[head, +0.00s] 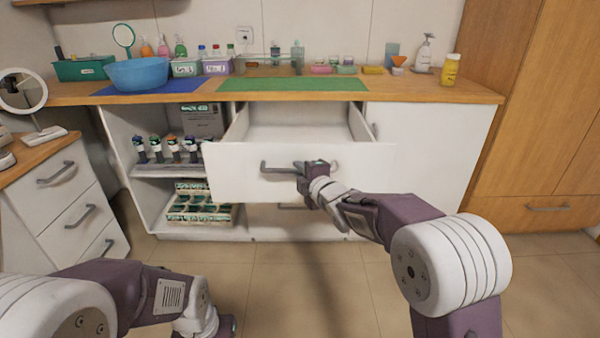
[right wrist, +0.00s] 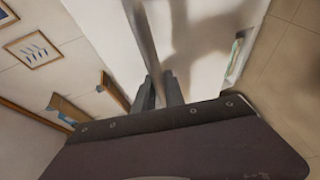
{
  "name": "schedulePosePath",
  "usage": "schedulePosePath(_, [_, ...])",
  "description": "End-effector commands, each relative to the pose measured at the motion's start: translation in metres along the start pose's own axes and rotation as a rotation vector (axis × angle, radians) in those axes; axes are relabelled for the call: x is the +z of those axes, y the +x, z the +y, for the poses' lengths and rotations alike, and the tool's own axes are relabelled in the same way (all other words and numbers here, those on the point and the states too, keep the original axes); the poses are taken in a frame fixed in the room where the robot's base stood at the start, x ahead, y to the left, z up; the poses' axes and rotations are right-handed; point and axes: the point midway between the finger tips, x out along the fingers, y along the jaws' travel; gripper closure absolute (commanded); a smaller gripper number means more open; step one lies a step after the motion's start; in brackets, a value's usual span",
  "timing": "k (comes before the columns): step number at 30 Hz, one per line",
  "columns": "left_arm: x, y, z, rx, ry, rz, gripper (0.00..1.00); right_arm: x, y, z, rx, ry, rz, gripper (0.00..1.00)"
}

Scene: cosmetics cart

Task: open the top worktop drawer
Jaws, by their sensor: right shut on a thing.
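The top worktop drawer (head: 230,170) is white and stands pulled out well clear of the cabinet, its inside showing bare where visible. Its grey bar handle (head: 275,168) runs across the front. My right gripper (head: 303,172) is shut on the right part of this handle. In the right wrist view the handle (right wrist: 143,38) passes between the two fingers of the right gripper (right wrist: 160,90). My left gripper (head: 222,326) hangs low at the bottom edge, away from the drawer; its fingers cannot be made out.
The wooden worktop (head: 420,92) carries a blue bowl (head: 138,74), a green mat (head: 291,83) and several bottles. Open shelves (head: 160,172) with bottles lie left of the drawer. Another drawer unit (head: 66,205) stands at left. The floor (head: 290,275) in front looks clear.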

Motion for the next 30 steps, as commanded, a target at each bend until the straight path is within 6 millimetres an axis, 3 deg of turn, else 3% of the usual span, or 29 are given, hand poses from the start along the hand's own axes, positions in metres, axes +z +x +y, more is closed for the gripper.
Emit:
schedulePosePath(13, [0.0, 0.0, 0.0, 0.0, 0.0, 0.0, 0.64, 0.0, 0.0, 0.001, 0.001, 0.0, 0.0, 1.0])
schedulePosePath(14, [0.0, 0.0, 0.0, 0.0, 0.0, 0.0, 0.64, 0.0, 0.0, 0.001, 0.001, 0.0, 0.0, 0.8])
schedulePosePath(15, [0.0, 0.0, 0.0, 0.0, 0.0, 0.0, 0.64, 0.0, 0.0, 0.001, 0.001, 0.0, 0.0, 0.69])
schedulePosePath(16, [0.0, 0.0, 0.0, 0.0, 0.0, 0.0, 0.64, 0.0, 0.0, 0.001, 0.001, 0.0, 0.0, 0.64])
schedulePosePath(26, [0.0, 0.0, 0.0, 0.0, 0.0, 0.0, 0.64, 0.0, -0.002, 0.001, 0.001, 0.0, 0.0, 0.64])
schedulePosePath(30, [0.0, -0.004, 0.0, 0.0, 0.0, 0.0, 0.64, 0.0, -0.018, 0.003, 0.001, 0.0, -0.001, 0.64])
